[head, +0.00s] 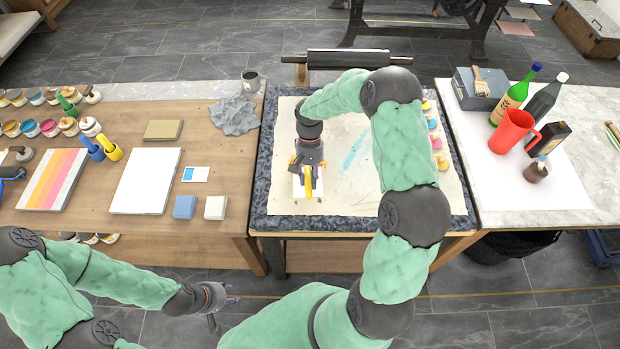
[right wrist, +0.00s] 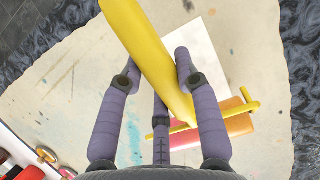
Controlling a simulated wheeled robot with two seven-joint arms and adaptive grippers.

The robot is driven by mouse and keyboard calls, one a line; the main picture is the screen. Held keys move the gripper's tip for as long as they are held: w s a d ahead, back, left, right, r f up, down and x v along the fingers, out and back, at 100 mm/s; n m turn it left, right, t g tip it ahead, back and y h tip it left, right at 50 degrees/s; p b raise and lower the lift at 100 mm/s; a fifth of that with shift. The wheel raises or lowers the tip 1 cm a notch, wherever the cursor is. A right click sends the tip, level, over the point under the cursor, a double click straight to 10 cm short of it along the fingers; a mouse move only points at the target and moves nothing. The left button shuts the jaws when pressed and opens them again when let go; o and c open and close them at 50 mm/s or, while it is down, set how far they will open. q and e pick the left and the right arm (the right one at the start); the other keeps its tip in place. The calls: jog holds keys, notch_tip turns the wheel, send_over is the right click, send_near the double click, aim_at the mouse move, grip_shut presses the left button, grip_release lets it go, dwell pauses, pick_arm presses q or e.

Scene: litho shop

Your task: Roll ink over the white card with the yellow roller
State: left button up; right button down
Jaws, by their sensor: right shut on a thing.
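The white card (head: 299,188) lies on the cream sheet of the middle table and is partly hidden by my right gripper. It also shows in the right wrist view (right wrist: 206,50). My right gripper (head: 308,172) is above the card, shut on the handle of the yellow roller (right wrist: 160,60). The roller's drum (right wrist: 215,130) has orange and red ink on it and is close over the card; I cannot tell whether they touch. In the head view the yellow handle (head: 308,185) points toward me. My left gripper (head: 222,302) hangs low in front of the left table, its fingers apart and empty.
Blue and yellow rollers (head: 108,147), a white slab (head: 146,181), a striped ink slab (head: 52,179) and ink pots stand on the left table. Bottles and a red jug (head: 514,131) stand on the right table. Several small coloured pots (head: 436,142) line the sheet's right edge.

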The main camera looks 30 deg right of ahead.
aim_at(311, 189)
jog(key=shift+f+b, duration=0.4)
jog(key=shift+f, duration=0.3)
dwell(0.4)
jog(key=s, duration=0.1)
jog(key=s+a, duration=0.1)
jog(key=s+p, duration=0.1)
jog(key=shift+a+r, duration=0.1)
jog(key=shift+a, duration=0.2)
jog(key=shift+s+a+p, duration=0.25)
jog(key=shift+s+a, duration=0.4)
jog(key=shift+s, duration=0.55)
jog(key=shift+s+a+p, duration=0.25)
jog(key=shift+s+a, duration=0.45)
jog(key=shift+s, duration=0.55)
jog(key=shift+s+a+p, duration=0.25)
jog(key=shift+s+a, duration=0.4)
jog(key=shift+s, duration=0.55)
jog(key=shift+w+d, duration=0.1)
jog(key=shift+w, duration=0.05)
jog(key=shift+w+d+b, duration=0.3)
jog(key=shift+w+d, duration=0.6)
jog(key=shift+w, duration=0.75)
jog(key=shift+w+d+b, duration=0.25)
jog(key=shift+w+d, duration=0.6)
jog(key=shift+w, duration=0.75)
jog(key=shift+w+d+b, duration=0.3)
jog(key=shift+w+d, duration=0.6)
jog(key=shift+w, duration=0.75)
